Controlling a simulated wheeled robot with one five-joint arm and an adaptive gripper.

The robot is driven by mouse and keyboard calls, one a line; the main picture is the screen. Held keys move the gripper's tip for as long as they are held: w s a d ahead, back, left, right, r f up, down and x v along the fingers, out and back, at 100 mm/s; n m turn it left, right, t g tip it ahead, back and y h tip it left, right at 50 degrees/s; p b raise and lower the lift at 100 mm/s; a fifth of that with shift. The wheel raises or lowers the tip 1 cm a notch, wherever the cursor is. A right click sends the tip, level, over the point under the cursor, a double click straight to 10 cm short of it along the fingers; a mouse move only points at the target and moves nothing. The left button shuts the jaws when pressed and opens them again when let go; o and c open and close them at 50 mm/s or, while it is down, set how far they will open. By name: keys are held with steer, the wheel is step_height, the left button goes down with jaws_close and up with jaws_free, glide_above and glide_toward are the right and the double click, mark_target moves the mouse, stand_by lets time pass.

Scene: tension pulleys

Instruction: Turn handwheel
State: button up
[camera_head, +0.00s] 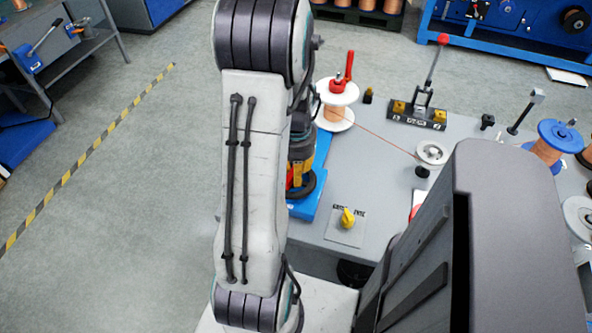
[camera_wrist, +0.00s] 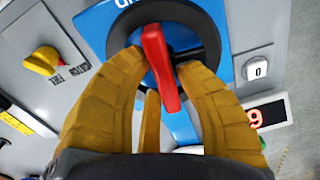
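The handwheel (camera_wrist: 203,22) is a black ring on a blue panel (camera_wrist: 98,20), at the top middle of the wrist view. A red bar handle (camera_wrist: 158,65) crosses it and sticks out toward the wrist camera. My gripper (camera_wrist: 162,66) has several yellow fingers, with tips over the wheel on both sides of the red handle. I cannot tell whether they press on it. In the head view my gripper (camera_head: 301,165) is over the blue panel (camera_head: 308,207) at the table's left edge, and my arm partly hides the handwheel there.
A yellow knob (camera_head: 347,217) is on the table near the panel. Behind stand a copper wire spool (camera_head: 337,98), a red-knobbed lever (camera_head: 443,40) and a white pulley (camera_head: 432,153).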

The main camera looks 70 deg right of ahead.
steer(key=o, duration=0.4)
step_height(320, 180, up, 12)
stand_by(0.7)
stand_by(0.8)
steer(key=a+f+n, duration=0.3)
steer(key=a, duration=0.3)
steer(key=w+a+r+n+t+p, duration=0.1)
steer(key=w+a+r+n, duration=0.3)
steer(key=a, duration=0.5)
steer(key=w+a+r+n+t+p, duration=0.1)
steer(key=w+a+r+n+p, duration=0.1)
steer(key=w+a+r+n, duration=0.2)
steer(key=w+a+r+n+t+p, duration=0.1)
steer(key=w+a+r+n, duration=0.3)
steer(key=a+n, duration=0.4)
steer(key=w+a+p, duration=0.1)
steer(key=a, duration=0.4)
steer(key=shift+w+a+p, duration=0.3)
steer(key=shift+a, duration=0.1)
